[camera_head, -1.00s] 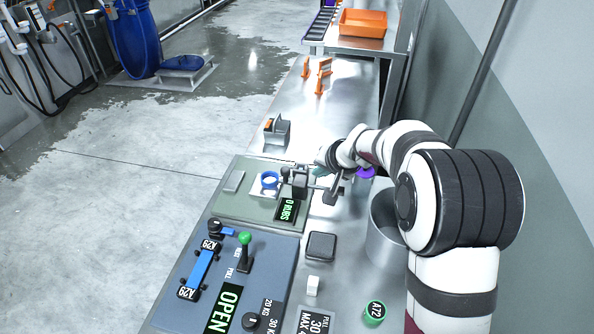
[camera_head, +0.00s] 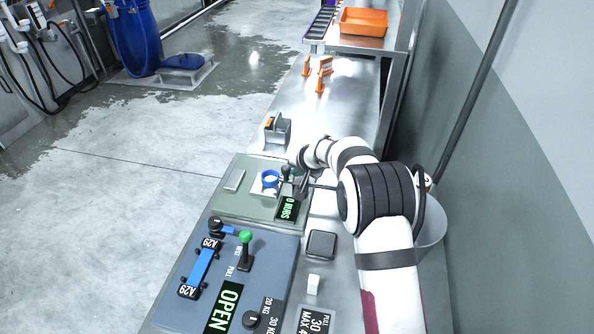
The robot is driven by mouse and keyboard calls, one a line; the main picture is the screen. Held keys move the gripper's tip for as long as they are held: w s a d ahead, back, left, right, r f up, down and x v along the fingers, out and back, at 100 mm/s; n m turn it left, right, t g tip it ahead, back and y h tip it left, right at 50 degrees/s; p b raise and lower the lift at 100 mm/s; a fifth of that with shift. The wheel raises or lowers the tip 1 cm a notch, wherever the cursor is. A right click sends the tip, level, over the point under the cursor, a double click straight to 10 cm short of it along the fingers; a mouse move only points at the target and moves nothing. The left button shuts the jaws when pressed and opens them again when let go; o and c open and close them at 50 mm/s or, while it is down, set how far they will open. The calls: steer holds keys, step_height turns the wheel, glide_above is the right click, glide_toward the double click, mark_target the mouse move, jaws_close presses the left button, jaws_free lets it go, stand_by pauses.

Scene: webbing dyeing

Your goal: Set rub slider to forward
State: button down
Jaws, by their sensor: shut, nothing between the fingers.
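The rub station is a grey-green panel (camera_head: 232,205) on the steel bench, with a display reading "0 RUBS" (camera_head: 289,208). A small dark upright knob (camera_head: 286,171), which looks like the rub slider, stands on the panel's right part, just right of a blue ring (camera_head: 270,180). My gripper (camera_head: 301,188) is shut and empty at the panel's right side, close to the knob. I cannot tell whether it touches the knob. My wrist and the gripper overlap the panel's far right corner, and the slider's base is partly hidden.
A blue-grey panel (camera_head: 258,281) with a green-topped lever (camera_head: 245,238) and "OPEN" display lies nearer. A black pad (camera_head: 321,244) and white block (camera_head: 313,284) sit to the right. A grey holder (camera_head: 278,129) and orange stand (camera_head: 321,69) are farther back. A metal bucket (camera_head: 431,235) is behind my arm.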

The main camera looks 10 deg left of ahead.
steer(key=a, duration=1.1)
steer(key=shift+a, duration=0.35)
steer(key=shift+s, duration=0.1)
steer(key=d, duration=0.2)
steer(key=s+d, duration=0.1)
steer(key=d, duration=0.1)
steer(key=shift+d, duration=0.15)
steer(key=v, duration=1)
steer(key=shift+w, duration=0.1)
